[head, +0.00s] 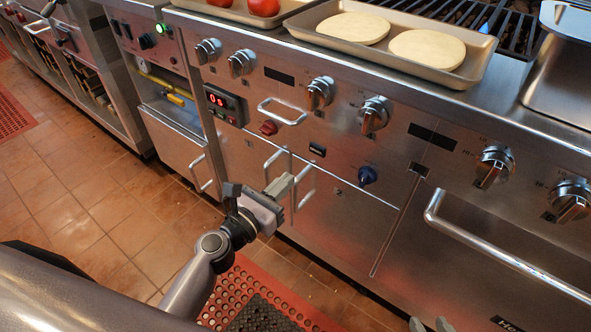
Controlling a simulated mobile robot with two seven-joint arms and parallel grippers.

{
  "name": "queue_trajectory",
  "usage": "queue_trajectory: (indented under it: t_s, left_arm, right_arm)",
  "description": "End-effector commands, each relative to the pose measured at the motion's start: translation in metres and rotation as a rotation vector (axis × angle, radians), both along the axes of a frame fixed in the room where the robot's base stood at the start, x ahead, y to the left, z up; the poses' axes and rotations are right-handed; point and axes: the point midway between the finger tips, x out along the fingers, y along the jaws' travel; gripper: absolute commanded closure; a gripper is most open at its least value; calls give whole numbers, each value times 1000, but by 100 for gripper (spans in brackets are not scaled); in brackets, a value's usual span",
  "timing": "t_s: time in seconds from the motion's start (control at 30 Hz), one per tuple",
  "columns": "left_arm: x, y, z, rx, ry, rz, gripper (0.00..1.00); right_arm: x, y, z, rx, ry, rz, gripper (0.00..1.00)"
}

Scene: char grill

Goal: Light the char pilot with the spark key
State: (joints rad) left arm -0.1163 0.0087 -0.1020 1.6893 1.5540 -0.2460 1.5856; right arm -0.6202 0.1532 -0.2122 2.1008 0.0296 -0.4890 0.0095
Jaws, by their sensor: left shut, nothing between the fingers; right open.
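The front panel of the grill line carries a blue knob (367,176), a red knob (268,127) and a small black switch (317,150). My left gripper (290,183) is shut and empty, in front of the cabinet door handles below the red knob. It overlaps the handles in the picture; contact cannot be told. The tips of my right gripper (431,325) show at the bottom edge, apart and empty, well below the panel.
Several silver knobs (320,93) line the panel, with a red display (225,102) at left. A long oven handle (500,252) juts out at right. A tray (455,85) with two pale discs (428,50) sits on top. A red mat (255,285) lies below.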

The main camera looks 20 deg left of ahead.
Motion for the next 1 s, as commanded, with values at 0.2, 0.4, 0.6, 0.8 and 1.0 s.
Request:
queue_trajectory:
  t_s: [0.2,0.4,0.6,0.8,1.0]
  left_arm:
    - [-27,10,-1,1,1,0,100]
    - [-35,13,0,1,0,0,100]
    - [-35,13,0,1,0,0,100]
    - [-35,13,0,1,0,0,100]
    - [-37,12,-1,35,-6,-5,100]
  right_arm:
    - [0,0,-2,-1,0,1,57]
    - [0,0,-1,-1,-1,2,57]
    - [0,1,0,0,-2,3,57]
    - [0,2,0,1,-2,4,57]
    - [0,2,0,1,-2,4,57]
